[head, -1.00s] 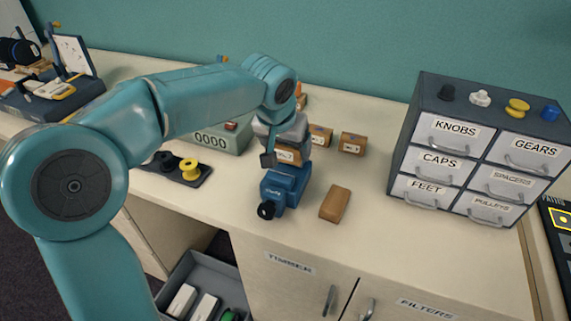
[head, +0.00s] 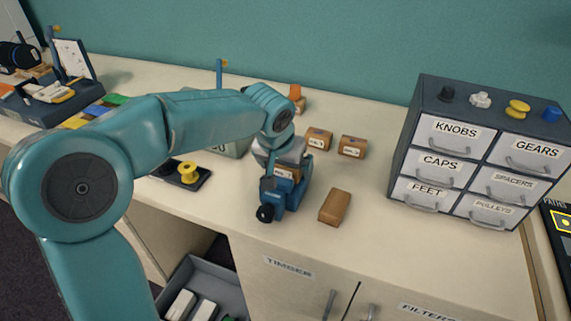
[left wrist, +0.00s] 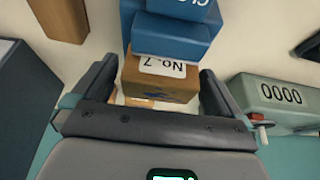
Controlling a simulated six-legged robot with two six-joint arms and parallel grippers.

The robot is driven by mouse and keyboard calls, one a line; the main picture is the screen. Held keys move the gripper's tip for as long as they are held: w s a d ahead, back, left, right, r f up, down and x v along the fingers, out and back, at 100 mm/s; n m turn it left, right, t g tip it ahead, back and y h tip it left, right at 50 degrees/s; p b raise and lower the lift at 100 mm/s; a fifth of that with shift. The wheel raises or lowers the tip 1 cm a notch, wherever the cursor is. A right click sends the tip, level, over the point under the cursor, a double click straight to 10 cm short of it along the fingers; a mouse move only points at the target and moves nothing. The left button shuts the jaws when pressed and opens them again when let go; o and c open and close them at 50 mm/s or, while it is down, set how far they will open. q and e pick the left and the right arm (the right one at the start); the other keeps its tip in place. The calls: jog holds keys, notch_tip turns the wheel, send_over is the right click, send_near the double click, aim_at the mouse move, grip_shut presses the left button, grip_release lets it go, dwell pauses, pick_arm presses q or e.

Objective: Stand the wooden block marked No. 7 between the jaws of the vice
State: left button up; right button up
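The wooden block marked No. 7 (head: 284,172) is upright at the blue vice (head: 274,196), with its label facing the front. The vice's blue jaw (left wrist: 170,38) is close against the block's label side. The far jaw and the block's underside are hidden, so I cannot tell whether it rests on the vice. In the head view my left gripper (head: 280,158) is directly above the vice. My right gripper is out of view.
Two labelled wooden blocks (head: 319,139) (head: 352,146) stand behind and right of the vice. A plain brown block (head: 335,207) lies to its right. The counter box (left wrist: 278,98) and a tray with a yellow spool (head: 189,172) are left. A drawer cabinet (head: 412,150) stands right.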

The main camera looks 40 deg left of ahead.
pick_arm(q)
jog(key=shift+r, duration=0.55)
jog(key=p+v, duration=0.1)
jog(key=v, duration=1)
jog(key=shift+s, duration=0.2)
